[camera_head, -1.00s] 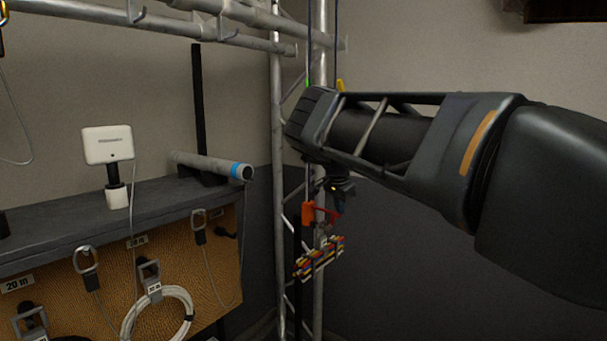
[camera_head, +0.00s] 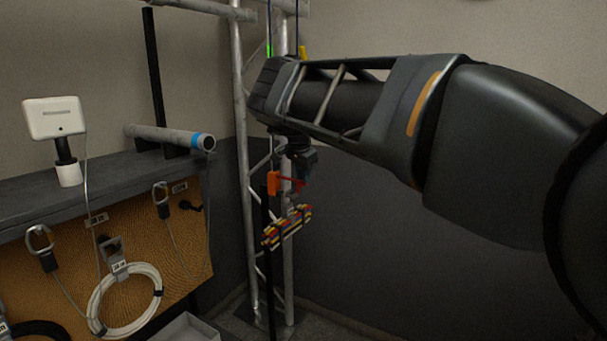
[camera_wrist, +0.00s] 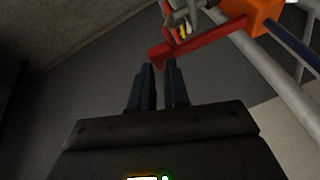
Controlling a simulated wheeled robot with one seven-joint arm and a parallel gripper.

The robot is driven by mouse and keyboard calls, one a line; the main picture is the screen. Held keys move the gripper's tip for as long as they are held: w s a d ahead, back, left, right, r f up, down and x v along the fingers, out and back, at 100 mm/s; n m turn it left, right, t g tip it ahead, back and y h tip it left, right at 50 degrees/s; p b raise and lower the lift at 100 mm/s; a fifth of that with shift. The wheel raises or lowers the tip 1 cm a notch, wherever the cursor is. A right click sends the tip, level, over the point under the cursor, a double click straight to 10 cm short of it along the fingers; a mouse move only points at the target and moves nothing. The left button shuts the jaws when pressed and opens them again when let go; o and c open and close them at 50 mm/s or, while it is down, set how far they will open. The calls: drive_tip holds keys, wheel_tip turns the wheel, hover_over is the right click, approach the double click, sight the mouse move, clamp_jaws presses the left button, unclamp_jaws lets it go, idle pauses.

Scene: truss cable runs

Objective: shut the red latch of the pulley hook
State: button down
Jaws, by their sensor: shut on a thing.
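The orange block of the pulley hook (camera_head: 273,183) hangs in front of the truss upright. The red latch (camera_head: 289,181) runs from it to the right, above the grey metal hook (camera_head: 291,209). In the wrist view the red latch (camera_wrist: 205,41) is a long bar slanting from the orange block (camera_wrist: 262,14) down to the fingertips. My gripper (camera_wrist: 164,68) has its two dark fingers close together at the latch's free end, shut on it. In the head view my gripper (camera_head: 303,180) is small and partly in shadow. Whether the latch is seated is not clear.
A bundle of coloured cables (camera_head: 287,228) hangs at the hook. The truss upright (camera_head: 244,170) stands close by on the left.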

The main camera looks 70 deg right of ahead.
drive_tip(key=b+v, duration=0.1)
drive_tip(key=v, duration=0.6)
drive_tip(key=shift+a+r, duration=0.2)
drive_tip(key=shift+r, duration=0.1)
